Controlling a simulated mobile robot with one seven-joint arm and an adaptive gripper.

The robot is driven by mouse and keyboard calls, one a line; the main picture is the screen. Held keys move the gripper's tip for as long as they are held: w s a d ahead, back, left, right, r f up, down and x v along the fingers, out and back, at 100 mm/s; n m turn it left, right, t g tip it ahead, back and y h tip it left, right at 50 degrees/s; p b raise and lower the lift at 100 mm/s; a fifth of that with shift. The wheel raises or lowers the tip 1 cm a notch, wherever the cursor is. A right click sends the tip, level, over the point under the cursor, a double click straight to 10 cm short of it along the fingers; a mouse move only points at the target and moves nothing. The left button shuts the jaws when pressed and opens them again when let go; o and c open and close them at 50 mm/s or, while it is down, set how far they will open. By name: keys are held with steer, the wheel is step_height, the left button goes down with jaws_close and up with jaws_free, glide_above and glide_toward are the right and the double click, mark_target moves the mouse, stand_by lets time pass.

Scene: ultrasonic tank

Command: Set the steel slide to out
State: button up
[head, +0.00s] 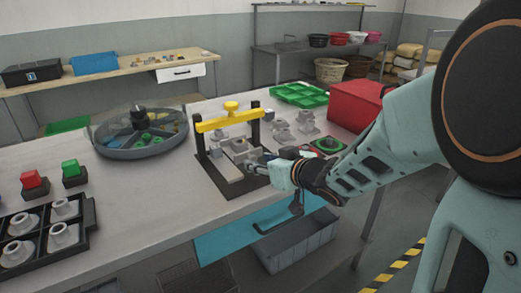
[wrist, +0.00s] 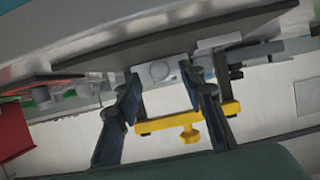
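The steel slide appears to be the grey metal block (head: 238,147) on the dark base plate (head: 216,177) under the yellow-topped press frame (head: 228,119). In the wrist view a pale block with a round face (wrist: 160,72) shows between the fingertips; I take it as part of the slide. My gripper (head: 258,162) is at the right side of the frame, close to the slide. In the wrist view my gripper (wrist: 159,76) has its two dark fingers spread, one on each side of the block. Contact cannot be told. My gripper and the frame hide part of the slide.
A round divided tray (head: 140,150) stands left of the frame. Grey fittings (head: 283,133), a green tray (head: 299,94) and a red box (head: 355,105) stand behind and right. Red and green buttons (head: 71,168) and a black rack (head: 88,232) are at left. The bench front is clear.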

steer(key=shift+x, duration=1.3)
jaws_close()
